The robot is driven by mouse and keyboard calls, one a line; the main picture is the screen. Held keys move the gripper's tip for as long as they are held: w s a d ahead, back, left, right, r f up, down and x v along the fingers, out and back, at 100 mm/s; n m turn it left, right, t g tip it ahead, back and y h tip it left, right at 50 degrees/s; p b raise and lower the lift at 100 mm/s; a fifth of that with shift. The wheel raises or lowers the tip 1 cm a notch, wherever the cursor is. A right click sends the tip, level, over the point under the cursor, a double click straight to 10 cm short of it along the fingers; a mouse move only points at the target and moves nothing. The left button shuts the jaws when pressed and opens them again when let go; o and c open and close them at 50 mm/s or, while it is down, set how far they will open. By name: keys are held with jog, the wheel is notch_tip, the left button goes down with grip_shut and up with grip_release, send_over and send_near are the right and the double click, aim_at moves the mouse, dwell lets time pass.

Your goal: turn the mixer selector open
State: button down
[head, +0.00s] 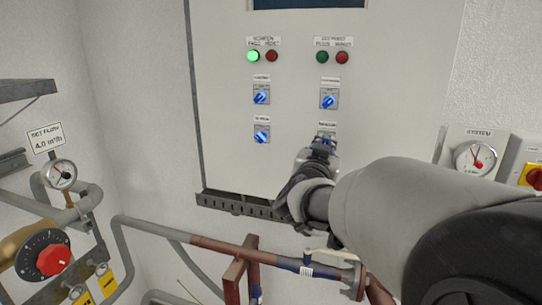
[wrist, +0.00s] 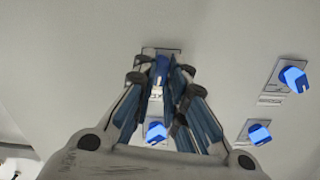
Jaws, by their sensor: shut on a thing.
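A white control panel (head: 228,165) carries blue selector knobs in two rows and two columns. My gripper (head: 321,146) is at the lower-right selector, and the arm reaches in from the right. In the wrist view my gripper (wrist: 161,82) has its fingers closed around that blue selector knob (wrist: 160,66), whose plate shows behind it. The fingers cover much of the knob, so its exact angle is hard to tell. The label above it is too small to read, so I cannot confirm it as the mixer selector.
Neighbouring selectors are at upper left (head: 262,96), upper right (head: 329,99) and lower left (head: 262,136). A lit green lamp (head: 253,56) is above. A grey trunking rail (head: 240,205) and pipes (head: 215,245) run below. A gauge (head: 475,158) is to the right.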

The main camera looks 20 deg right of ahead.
jog(key=shift+m+b, duration=2.2)
jog(key=shift+m, duration=1.3)
jog(key=c, duration=1.6)
grip_release()
jog(key=shift+s, duration=0.1)
jog(key=v, duration=1.2)
